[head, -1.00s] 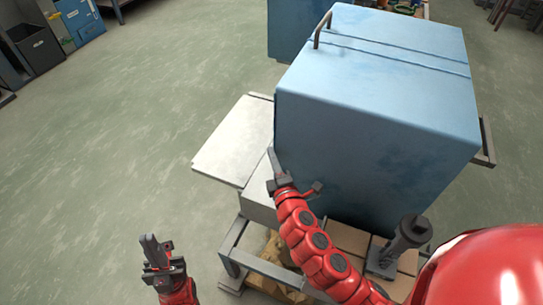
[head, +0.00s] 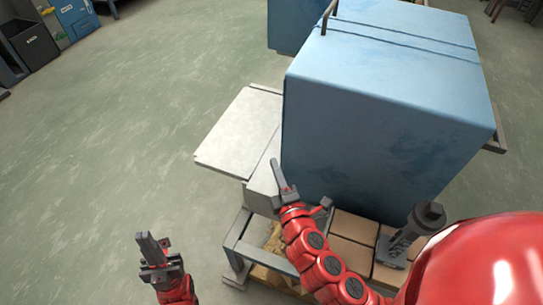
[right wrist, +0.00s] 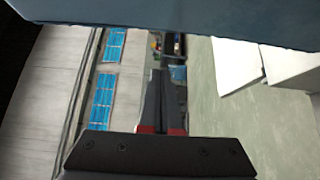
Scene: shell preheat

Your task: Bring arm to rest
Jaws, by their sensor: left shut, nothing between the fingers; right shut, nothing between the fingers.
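My right arm is red and segmented and reaches up from the lower right in the head view. Its gripper (head: 279,172) is shut and empty, close to the lower left corner of the large blue furnace-like box (head: 385,140). In the right wrist view the right gripper's dark fingers (right wrist: 163,85) lie together with nothing between them. The blue box's edge (right wrist: 180,18) crosses the top of that view. My left gripper (head: 148,243) is at the lower left of the head view, shut and empty, over open floor.
A pale flat panel (head: 238,132) juts out left of the blue box. A metal frame stand (head: 240,245) with bricks (head: 352,228) is below it. A dark grey cylindrical device (head: 415,232) stands at the right. The floor (head: 130,140) on the left is clear.

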